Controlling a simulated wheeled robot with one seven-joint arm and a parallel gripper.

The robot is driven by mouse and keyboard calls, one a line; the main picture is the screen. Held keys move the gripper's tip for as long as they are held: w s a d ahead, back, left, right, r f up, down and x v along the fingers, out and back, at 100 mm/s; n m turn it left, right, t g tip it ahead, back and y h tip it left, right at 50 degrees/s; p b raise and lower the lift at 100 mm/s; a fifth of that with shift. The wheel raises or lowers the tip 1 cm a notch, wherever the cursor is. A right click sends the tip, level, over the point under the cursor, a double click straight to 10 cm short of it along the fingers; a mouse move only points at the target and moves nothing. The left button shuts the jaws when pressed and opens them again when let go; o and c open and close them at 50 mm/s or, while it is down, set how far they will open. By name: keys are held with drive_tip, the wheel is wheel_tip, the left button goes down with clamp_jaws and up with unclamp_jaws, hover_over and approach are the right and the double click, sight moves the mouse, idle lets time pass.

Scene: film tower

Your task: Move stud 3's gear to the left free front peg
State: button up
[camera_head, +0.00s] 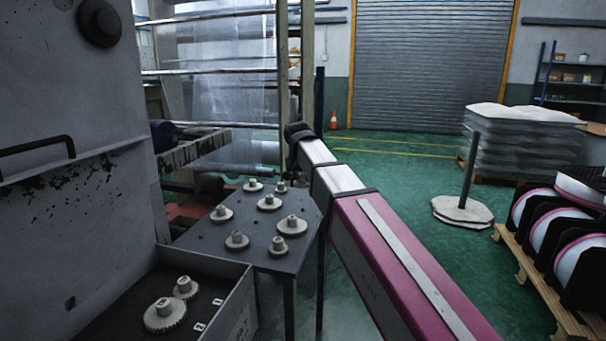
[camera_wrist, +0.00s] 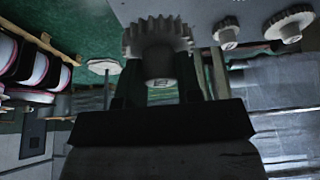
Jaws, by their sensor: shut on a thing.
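In the wrist view a grey toothed gear (camera_wrist: 158,40) with a hub is held between the fingers of my gripper (camera_wrist: 156,88), which is shut on it. The gear is clear of the table. In the head view my gripper and the held gear cannot be made out behind my arm. Which stud is number 3 cannot be read. No free front peg can be made out clearly.
A grey open tray (camera_head: 237,300) at front left holds a large gear (camera_head: 165,314), a smaller gear (camera_head: 186,288) and two small white marks. A grey machine cabinet (camera_head: 75,190) stands at left. A post on a pale base (camera_head: 462,210) and roll pallet (camera_head: 540,280) stand right.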

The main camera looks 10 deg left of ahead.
drive_tip(key=shift+f, duration=4.1)
drive_tip(key=shift+f, duration=0.9)
drive_tip(key=o, duration=1)
